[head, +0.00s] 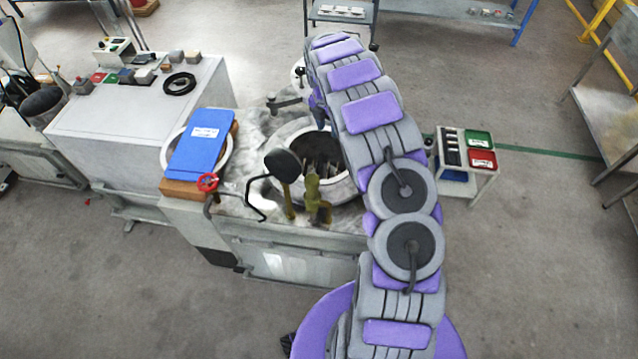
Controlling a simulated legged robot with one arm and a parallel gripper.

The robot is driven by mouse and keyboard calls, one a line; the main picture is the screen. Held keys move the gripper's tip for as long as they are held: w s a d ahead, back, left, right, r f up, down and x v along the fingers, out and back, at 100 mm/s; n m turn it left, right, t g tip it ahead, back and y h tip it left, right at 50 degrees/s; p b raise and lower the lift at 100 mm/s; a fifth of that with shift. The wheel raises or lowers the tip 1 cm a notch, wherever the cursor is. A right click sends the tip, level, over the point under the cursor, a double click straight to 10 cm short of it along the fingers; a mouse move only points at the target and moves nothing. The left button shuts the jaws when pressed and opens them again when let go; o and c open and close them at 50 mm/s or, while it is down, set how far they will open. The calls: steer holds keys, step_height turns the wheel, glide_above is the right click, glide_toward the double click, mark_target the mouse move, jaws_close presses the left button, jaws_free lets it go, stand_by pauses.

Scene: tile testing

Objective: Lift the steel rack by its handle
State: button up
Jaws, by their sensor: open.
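The steel rack (318,152) appears as dark upright slats inside the round opening of a grey tank. Its handle cannot be made out. My arm reaches from the bottom of the head view up over the right side of the tank. The end of my arm bends down behind its upper links, and my gripper (318,112) shows only in part, near the far rim of the opening. It is open. My arm hides the right part of the opening, and I cannot tell how far the fingers are from the rack.
The tank rim (284,134) sits in a worn bench top. A round dark lid (283,164) on a bent bar and brass fittings (313,190) stand at the near side. A blue binder (202,142) and red valve wheel (207,182) are left. A control box (467,150) stands right.

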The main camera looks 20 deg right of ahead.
mark_target(320, 161)
steer(key=w+f+n+b, duration=0.1)
steer(key=f, duration=0.5)
steer(key=w+f+n+b, duration=0.1)
steer(key=f, duration=0.5)
steer(key=w+f+n+b, duration=0.1)
steer(key=f, duration=0.6)
steer(key=shift+w+a+n+t+y, duration=0.2)
steer(key=shift+a+n+t+y, duration=0.1)
steer(key=shift+n+y, duration=0.1)
steer(key=f, duration=0.1)
steer(key=f+b, duration=0.1)
steer(key=f, duration=0.1)
steer(key=f+b, duration=0.1)
steer(key=f, duration=0.1)
steer(key=shift+w+a, duration=0.1)
steer(key=shift+a, duration=0.15)
jaws_close()
